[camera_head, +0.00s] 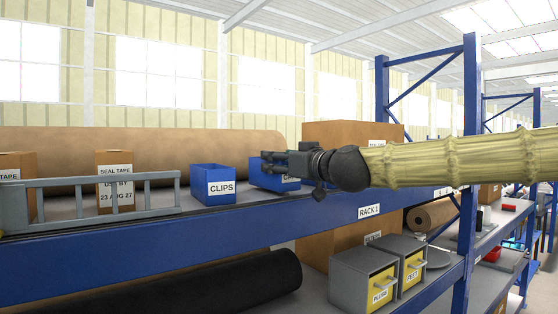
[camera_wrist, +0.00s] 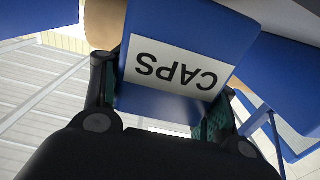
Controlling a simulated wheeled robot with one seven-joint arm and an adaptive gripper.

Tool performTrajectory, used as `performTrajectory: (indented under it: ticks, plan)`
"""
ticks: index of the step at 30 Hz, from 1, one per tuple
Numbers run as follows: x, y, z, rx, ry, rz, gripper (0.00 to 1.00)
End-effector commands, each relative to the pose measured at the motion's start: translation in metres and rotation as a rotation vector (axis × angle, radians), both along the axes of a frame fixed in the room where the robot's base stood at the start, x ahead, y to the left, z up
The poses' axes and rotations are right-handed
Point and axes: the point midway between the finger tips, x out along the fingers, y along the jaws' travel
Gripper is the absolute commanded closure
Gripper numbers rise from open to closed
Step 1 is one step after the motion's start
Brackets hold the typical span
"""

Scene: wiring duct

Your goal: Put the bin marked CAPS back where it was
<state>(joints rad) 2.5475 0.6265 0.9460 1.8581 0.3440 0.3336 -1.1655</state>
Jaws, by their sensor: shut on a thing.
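The blue bin marked CAPS (camera_wrist: 200,30) fills the upper middle of the wrist view, with its white label upside down. My gripper (camera_wrist: 160,95) is shut on this bin, with one finger at each side of its labelled front. In the head view my gripper (camera_head: 270,162) is at the front of the blue CAPS bin (camera_head: 262,180), which is at the upper shelf to the right of the CLIPS bin. The gripper hides part of its label. I cannot tell whether its base touches the shelf.
The blue CLIPS bin (camera_head: 212,184) stands left of the held bin. A seal tape box (camera_head: 114,180) and a grey ladder-like rail (camera_head: 95,197) are farther left. A large brown roll (camera_head: 150,150) lies behind. A cardboard box (camera_head: 350,133) stands right. The blue shelf beam (camera_head: 150,248) runs below.

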Motion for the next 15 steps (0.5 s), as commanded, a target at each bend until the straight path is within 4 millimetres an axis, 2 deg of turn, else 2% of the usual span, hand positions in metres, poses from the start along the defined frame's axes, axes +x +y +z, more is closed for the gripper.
performTrajectory:
  ticks: [7,8,9,12,15]
  plan:
    - [0.0024,0.0023,-0.0048,-0.001,0.003,0.002,0.74]
    - [0.0024,0.0023,-0.0054,-0.001,0.004,0.002,0.4]
    - [0.0024,0.0022,-0.0053,-0.001,0.004,0.002,0.33]
    - [0.0021,0.0014,-0.0049,-0.002,0.004,0.001,0.17]
    - [0.0021,0.001,-0.0047,-0.002,0.004,0.0,0.17]
